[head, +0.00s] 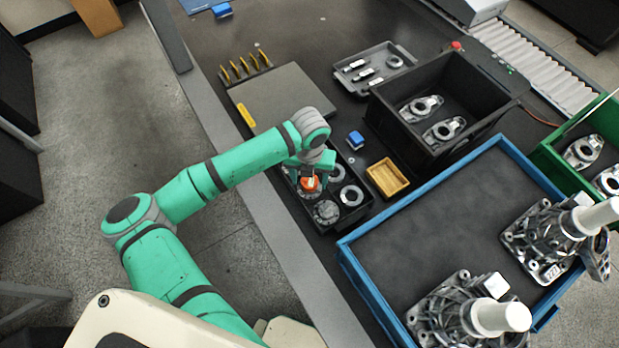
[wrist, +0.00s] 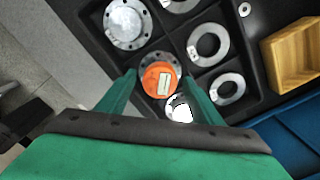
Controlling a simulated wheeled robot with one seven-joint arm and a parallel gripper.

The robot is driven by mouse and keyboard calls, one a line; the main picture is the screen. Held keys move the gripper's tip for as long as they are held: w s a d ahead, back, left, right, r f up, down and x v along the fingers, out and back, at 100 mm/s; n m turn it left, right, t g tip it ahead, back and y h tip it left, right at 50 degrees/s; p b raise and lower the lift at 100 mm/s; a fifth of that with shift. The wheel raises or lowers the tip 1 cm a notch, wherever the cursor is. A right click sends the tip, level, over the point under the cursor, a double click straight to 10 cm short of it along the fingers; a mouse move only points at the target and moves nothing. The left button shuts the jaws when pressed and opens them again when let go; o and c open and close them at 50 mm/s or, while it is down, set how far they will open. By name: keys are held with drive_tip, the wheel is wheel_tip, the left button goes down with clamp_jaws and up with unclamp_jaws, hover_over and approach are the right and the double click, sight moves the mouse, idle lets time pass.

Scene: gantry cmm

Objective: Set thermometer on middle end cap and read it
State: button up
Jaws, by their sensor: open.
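The thermometer is an orange round device with a pale display (wrist: 160,80); it also shows in the head view (head: 309,184). It appears to sit on the middle end cap (wrist: 150,58), a grey disc with rim holes in the black tray (wrist: 255,45). My gripper (wrist: 159,80) is open, with its green fingers on either side of the thermometer; I cannot tell if they touch it. Another end cap (wrist: 125,23) lies at upper left. A third (wrist: 180,108) is below, partly hidden by the gripper. The reading is too small to make out.
Metal rings (wrist: 208,46) fill the tray's other compartments. A wooden box (head: 387,178) and a blue item (head: 355,138) lie beside the tray. A black crate (head: 447,97), a grey tray (head: 376,69) and a blue-rimmed bin (head: 365,287) of castings stand further right.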

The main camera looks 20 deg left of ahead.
sight(310, 181)
wheel_tip(310, 181, up, 12)
drive_tip(key=shift+r, duration=0.15)
idle(0.4)
idle(0.5)
